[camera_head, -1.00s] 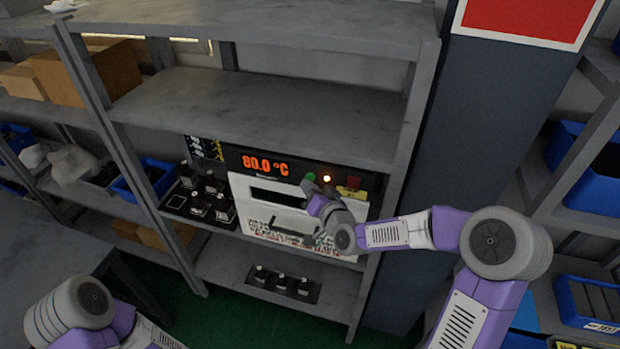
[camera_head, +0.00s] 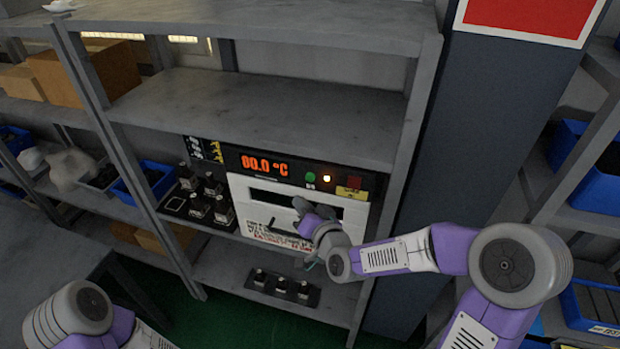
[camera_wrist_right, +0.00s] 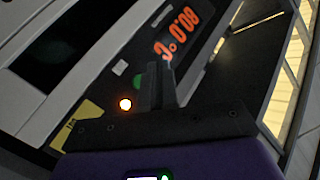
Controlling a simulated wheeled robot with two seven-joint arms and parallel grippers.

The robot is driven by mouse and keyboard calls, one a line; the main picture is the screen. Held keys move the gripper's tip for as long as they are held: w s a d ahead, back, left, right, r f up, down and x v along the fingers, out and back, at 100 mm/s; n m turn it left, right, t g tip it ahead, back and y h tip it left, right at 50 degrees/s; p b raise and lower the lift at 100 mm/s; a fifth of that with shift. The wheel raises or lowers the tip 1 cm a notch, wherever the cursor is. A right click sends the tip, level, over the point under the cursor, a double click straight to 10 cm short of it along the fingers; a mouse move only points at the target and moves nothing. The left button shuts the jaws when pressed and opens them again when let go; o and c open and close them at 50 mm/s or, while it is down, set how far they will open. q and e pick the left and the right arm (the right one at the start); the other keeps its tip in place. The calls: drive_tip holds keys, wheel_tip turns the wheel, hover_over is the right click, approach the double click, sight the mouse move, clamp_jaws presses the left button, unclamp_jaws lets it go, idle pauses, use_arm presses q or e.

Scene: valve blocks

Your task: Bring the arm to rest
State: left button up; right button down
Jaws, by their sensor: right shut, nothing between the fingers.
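My right gripper (camera_head: 300,207) is shut and empty. It is in front of the white door (camera_head: 252,208) of the oven-like machine, a little below its control panel. In the right wrist view the closed fingers (camera_wrist_right: 157,72) stand up over the panel, apart from any object. The orange display (camera_head: 265,165) appears to read 80.0 °C. Of my left arm, only a link shows at the lower left; its gripper is out of view.
The machine stands in a grey shelf rack (camera_head: 270,112). Several black valve blocks (camera_head: 214,188) stand left of the door, and a few more sit on a dark holder (camera_head: 282,288) below. A dark column (camera_head: 470,150) and blue bins (camera_head: 600,180) are on the right.

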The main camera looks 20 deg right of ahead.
drive_tip(key=s+a+f+g+y+b, duration=0.1)
drive_tip(key=s+a+f+g+b, duration=0.15)
drive_tip(key=f, duration=0.95)
drive_tip(key=s+a+f+g+b, duration=0.1)
drive_tip(key=s+f+g+b, duration=0.2)
drive_tip(key=f, duration=1)
drive_tip(key=s+a+f+n+g+b, duration=0.1)
drive_tip(key=s+f+g+b, duration=0.3)
drive_tip(key=s+f+g, duration=0.6)
drive_tip(key=s+f+n, duration=0.1)
drive_tip(key=s+f, duration=0.9)
drive_tip(key=f, duration=0.1)
drive_tip(key=shift+a+f+n, duration=0.3)
